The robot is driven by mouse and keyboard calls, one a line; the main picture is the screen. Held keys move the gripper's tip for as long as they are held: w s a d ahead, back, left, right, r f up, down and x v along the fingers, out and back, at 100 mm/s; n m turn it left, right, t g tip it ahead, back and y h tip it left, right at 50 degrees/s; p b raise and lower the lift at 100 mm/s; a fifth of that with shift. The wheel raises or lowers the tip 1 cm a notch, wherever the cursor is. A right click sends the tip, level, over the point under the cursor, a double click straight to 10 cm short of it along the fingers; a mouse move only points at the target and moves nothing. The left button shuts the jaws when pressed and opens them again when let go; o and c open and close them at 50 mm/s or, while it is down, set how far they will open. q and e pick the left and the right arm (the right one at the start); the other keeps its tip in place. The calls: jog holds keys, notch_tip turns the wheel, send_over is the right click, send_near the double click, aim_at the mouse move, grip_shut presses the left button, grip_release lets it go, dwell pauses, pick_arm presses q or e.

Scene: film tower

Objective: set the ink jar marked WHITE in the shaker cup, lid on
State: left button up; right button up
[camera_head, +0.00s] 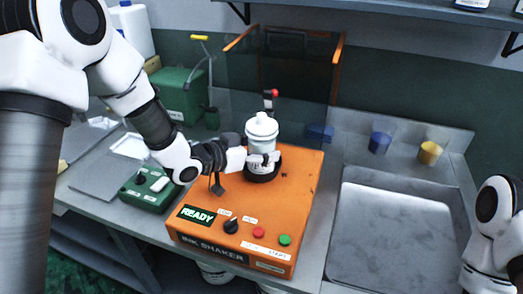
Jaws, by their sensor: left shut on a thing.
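A white jar (262,130) with a white lid on top stands upright over the orange ink shaker (290,185). My left gripper (262,160) reaches in from the left and is shut on the lower part of the jar. The black shaker cup (262,176) is directly beneath the jar, partly hidden by my fingers. I cannot tell whether the jar's base is seated in it. No marking on the jar can be read. My right arm shows at the right edge, but its gripper is out of the picture.
The shaker's front has a READY display (197,215), a black knob (231,226), a red button (258,232) and a green button (285,239). A raised clear guard stands behind the jar. A green device (148,190) lies left; a sink (390,235) and blue and yellow cups stand right.

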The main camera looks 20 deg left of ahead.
pick_arm(q)
jog(key=shift+s+a, duration=0.1)
jog(key=shift+a, duration=0.05)
jog(key=o, duration=1.5)
jog(key=shift+o, duration=0.2)
jog(key=shift+r, duration=0.25)
jog(key=v, duration=1.2)
jog(key=shift+f, duration=0.1)
